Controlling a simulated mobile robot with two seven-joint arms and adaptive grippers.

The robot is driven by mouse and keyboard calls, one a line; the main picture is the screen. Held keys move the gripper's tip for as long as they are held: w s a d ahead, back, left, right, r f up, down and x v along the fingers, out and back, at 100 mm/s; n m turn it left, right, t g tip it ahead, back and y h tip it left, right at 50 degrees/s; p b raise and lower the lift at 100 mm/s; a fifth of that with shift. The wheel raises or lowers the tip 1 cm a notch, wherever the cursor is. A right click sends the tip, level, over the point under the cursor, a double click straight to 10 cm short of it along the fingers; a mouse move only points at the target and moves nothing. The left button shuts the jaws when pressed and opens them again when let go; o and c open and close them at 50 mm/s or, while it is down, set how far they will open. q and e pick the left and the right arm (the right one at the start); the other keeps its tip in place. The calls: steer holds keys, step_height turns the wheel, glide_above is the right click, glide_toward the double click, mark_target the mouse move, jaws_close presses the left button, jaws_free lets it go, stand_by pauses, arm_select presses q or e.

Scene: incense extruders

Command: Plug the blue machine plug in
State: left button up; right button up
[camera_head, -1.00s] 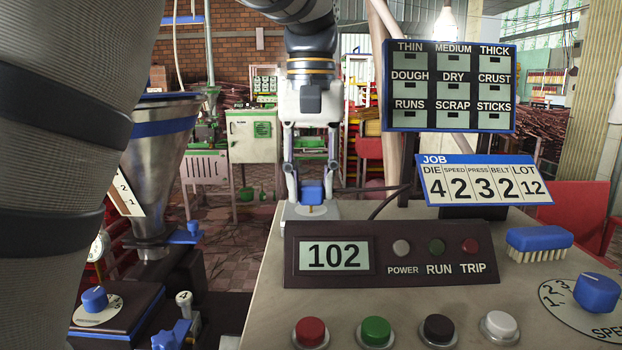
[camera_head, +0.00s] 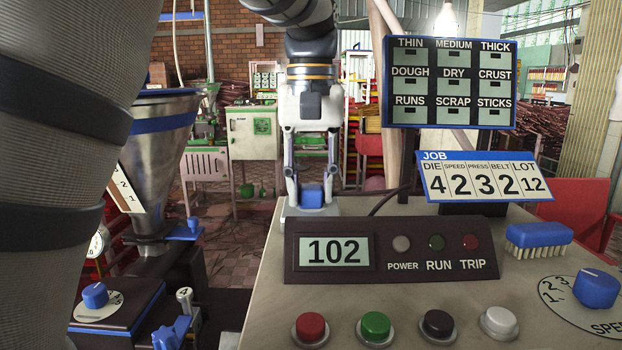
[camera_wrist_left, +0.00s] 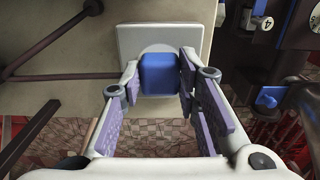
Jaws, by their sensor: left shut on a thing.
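The blue plug (camera_head: 312,196) is a small blue block at the back left corner of the control table. My left gripper (camera_head: 311,188) points down and is shut on it, one finger on each side. In the left wrist view the blue plug (camera_wrist_left: 160,75) sits between the fingertips (camera_wrist_left: 161,88) over a pale square plate (camera_wrist_left: 127,50), the socket plate. In the head view the plug's underside is close to this plate (camera_head: 292,213), and its prongs do not show. I cannot tell whether it is fully seated. My right gripper is not in view.
The display box (camera_head: 390,250) reading 102 stands just in front of the plate. The job sign (camera_head: 485,178) and label board (camera_head: 450,84) stand to the right. A brush (camera_head: 538,240) and several buttons lie nearer. A metal hopper (camera_head: 158,170) is at left.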

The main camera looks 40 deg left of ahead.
arm_select(q)
steer(key=o, duration=1.2)
steer(key=shift+c, duration=0.2)
step_height(320, 180, up, 12)
